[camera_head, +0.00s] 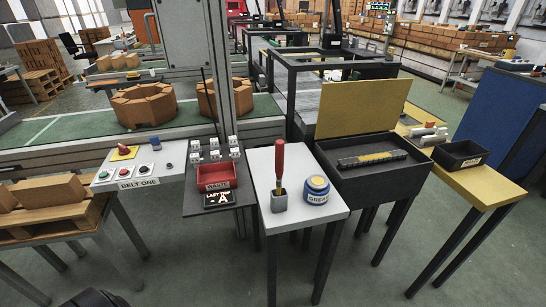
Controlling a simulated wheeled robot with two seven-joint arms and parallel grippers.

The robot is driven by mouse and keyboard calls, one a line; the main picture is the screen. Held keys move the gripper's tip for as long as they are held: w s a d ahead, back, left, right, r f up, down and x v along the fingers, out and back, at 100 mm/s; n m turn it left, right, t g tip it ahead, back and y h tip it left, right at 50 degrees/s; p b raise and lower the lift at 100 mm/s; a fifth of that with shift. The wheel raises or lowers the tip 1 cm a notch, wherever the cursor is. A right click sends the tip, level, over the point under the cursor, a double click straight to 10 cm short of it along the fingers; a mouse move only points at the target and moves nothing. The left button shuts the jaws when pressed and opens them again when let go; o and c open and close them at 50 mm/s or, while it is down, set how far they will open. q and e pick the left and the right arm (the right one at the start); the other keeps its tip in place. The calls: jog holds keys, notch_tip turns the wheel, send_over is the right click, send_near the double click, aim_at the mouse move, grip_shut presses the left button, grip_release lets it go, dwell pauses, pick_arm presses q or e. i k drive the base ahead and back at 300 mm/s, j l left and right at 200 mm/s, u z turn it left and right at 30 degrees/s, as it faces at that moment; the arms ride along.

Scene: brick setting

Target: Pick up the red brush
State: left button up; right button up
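The red brush (280,161) stands nearly upright, handle up, in a small grey square holder (278,201). Its lower end is hidden inside the holder. The holder stands on a small white-topped table (290,220) in the middle of the view. Neither my left nor my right gripper shows in the head view.
An open black box with a yellow lid (362,104) is further right. A red waste bin (217,177) and a button panel (133,169) are left. Open floor shows in front.

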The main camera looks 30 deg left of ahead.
aim_at(279, 143)
jog(key=u, duration=0.9)
